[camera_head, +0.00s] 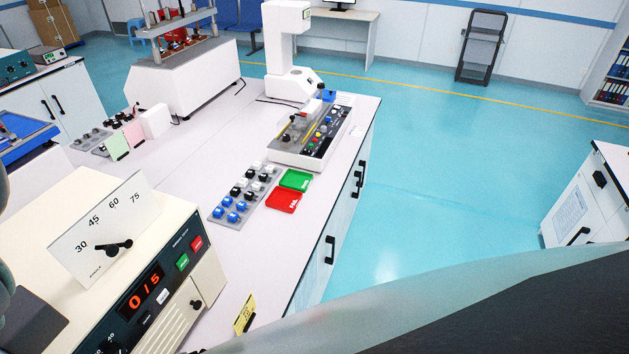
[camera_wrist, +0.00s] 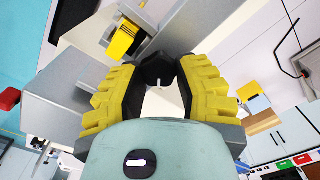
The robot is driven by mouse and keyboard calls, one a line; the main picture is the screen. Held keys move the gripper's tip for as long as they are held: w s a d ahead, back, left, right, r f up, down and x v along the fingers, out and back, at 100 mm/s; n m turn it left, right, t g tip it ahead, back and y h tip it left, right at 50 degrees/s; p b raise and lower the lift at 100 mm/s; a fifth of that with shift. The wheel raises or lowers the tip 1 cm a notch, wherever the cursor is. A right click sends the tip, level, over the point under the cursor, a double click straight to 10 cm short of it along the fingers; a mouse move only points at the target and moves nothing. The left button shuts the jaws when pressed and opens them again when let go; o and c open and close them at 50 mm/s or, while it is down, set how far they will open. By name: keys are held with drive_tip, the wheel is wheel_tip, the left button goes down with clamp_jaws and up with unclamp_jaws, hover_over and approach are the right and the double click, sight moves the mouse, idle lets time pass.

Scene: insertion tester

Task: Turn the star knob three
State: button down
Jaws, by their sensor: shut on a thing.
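My gripper (camera_wrist: 158,78) shows in the wrist view with its two yellow ribbed fingers closed in from both sides. Between the fingertips is a dark lobed knob, which looks like the star knob (camera_wrist: 157,66), with a small pale pin at its middle. The fingertips hide its sides, so its turn angle is hard to read. In the head view I make out neither my gripper nor this knob.
In the head view a cream tester (camera_head: 172,226) has a 30-to-75 dial plate, a black pointer (camera_head: 115,246) and a display reading 0/5. Parts on a grey tray (camera_head: 218,214), a green tray (camera_head: 296,179) and a red tray (camera_head: 284,200) are on the bench. Open floor lies right.

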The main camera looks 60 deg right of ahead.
idle(0.4)
drive_tip(key=c, duration=0.6)
unclamp_jaws()
drive_tip(key=n+p, duration=0.2)
drive_tip(key=shift+s+r+n, duration=0.1)
drive_tip(key=shift+r+n, duration=0.2)
drive_tip(key=n+p, duration=0.1)
drive_tip(key=p, duration=0.2)
drive_tip(key=shift+r+n, duration=0.1)
drive_tip(key=shift+n, duration=0.3)
drive_tip(key=n+p, duration=0.3)
drive_tip(key=p, duration=0.1)
drive_tip(key=shift+a, duration=0.1)
drive_tip(key=shift+a+f+n+p, duration=0.1)
drive_tip(key=shift+f+n+p, duration=0.1)
drive_tip(key=shift+n+p, duration=0.45)
drive_tip(key=shift+f+n+p, duration=0.15)
drive_tip(key=shift+n+p, duration=0.05)
drive_tip(key=shift+n, duration=0.75)
